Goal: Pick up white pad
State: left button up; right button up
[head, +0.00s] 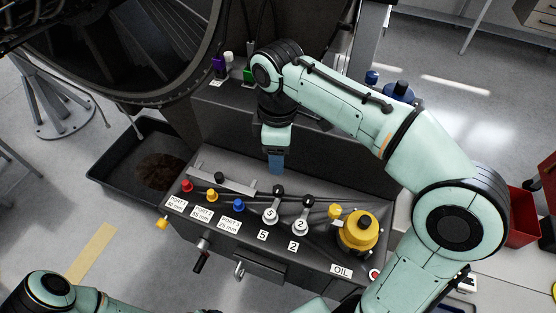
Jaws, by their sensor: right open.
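I cannot make out a white pad for certain. A small white item (467,284) shows at the lower right, partly hidden beside my right arm, and I cannot tell what it is. My right gripper (276,163) hangs pointing down above the back part of the dark bench, behind the row of knobs. Its fingers are seen narrow-on, with nothing visible held between them. My left arm shows only at the lower left edge, and its gripper is out of view.
The dark bench (330,262) carries red, yellow and blue knobs, two levers and a yellow oil cap (359,232). Purple and green items (219,66) stand on the raised back shelf. A black drip tray (116,178) lies left, and red bins (524,217) stand right.

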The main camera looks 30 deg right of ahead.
aim_at(469, 284)
jog(key=k+j, duration=0.8)
jog(key=k, duration=0.05)
